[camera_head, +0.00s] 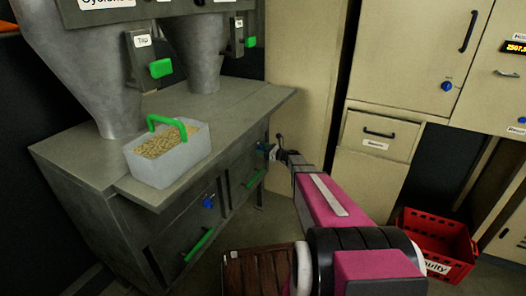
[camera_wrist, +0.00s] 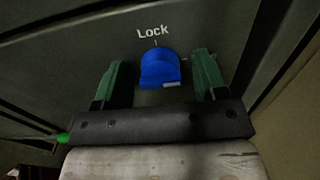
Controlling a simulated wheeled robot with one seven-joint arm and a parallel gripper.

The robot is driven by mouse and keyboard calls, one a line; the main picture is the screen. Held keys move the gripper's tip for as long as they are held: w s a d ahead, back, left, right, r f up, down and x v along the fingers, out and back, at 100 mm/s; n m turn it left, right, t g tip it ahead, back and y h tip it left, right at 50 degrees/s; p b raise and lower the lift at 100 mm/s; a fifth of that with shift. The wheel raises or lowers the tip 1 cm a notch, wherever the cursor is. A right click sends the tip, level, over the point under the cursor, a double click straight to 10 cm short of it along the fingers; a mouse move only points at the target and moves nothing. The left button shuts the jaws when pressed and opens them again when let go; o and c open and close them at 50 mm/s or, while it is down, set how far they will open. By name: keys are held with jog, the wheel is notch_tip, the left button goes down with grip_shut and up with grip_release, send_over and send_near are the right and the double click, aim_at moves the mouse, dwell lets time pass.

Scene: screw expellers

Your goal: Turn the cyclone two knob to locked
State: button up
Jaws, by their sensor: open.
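The blue knob (camera_wrist: 160,68) sits on a grey panel under the word "Lock" and a short tick mark. A pale mark shows at its lower right edge. My gripper (camera_wrist: 161,62) is open in the wrist view, one green finger on each side of the knob. Gaps show beside the knob; whether either finger touches it I cannot tell. In the head view my gripper (camera_head: 276,153) is at the right end of the grey cabinet front (camera_head: 236,165), where the knob is mostly hidden.
Another blue knob (camera_head: 209,201) and a green handle (camera_head: 200,245) are on the cabinet's left part. A grey bin of pellets (camera_head: 168,171) with a green handle stands on top. A red crate (camera_head: 436,232) is on the floor at right. Beige cabinets (camera_head: 405,60) stand behind.

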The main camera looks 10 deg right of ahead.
grip_shut()
jog(key=shift+n, duration=0.4)
jog(key=n, duration=0.8)
jog(key=shift+s+a+f, duration=0.1)
jog(key=n, duration=0.9)
jog(key=shift+f, duration=0.15)
dwell(0.3)
